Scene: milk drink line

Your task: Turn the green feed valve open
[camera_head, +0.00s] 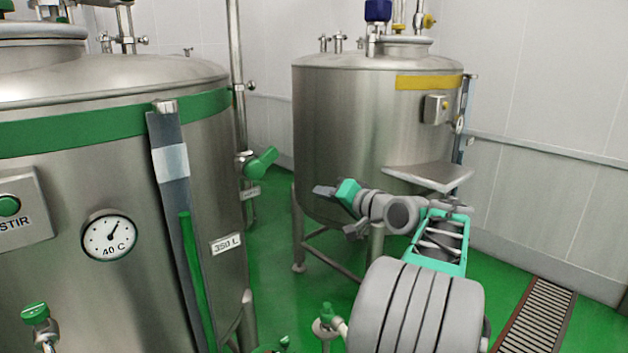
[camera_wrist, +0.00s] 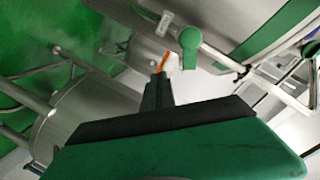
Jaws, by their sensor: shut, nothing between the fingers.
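The green feed valve handle (camera_head: 262,163) sits on a vertical pipe just right of the green-banded tank in the head view. Its lever slants up to the right from the valve body. A small label plate hangs below it. In the wrist view the green handle (camera_wrist: 188,46) appears above and right of the fingers, apart from them. My gripper (camera_head: 322,191) is to the right of and below the valve, pointing left, in front of the yellow-banded tank. In the wrist view my gripper (camera_wrist: 161,78) has its fingers together, with nothing between them.
The green-banded tank (camera_head: 90,180) with a gauge (camera_head: 109,235) and level strip fills the left. The yellow-banded tank (camera_head: 340,110) stands behind my arm, with a small shelf (camera_head: 430,176) on its front. A floor drain (camera_head: 535,318) runs at the right.

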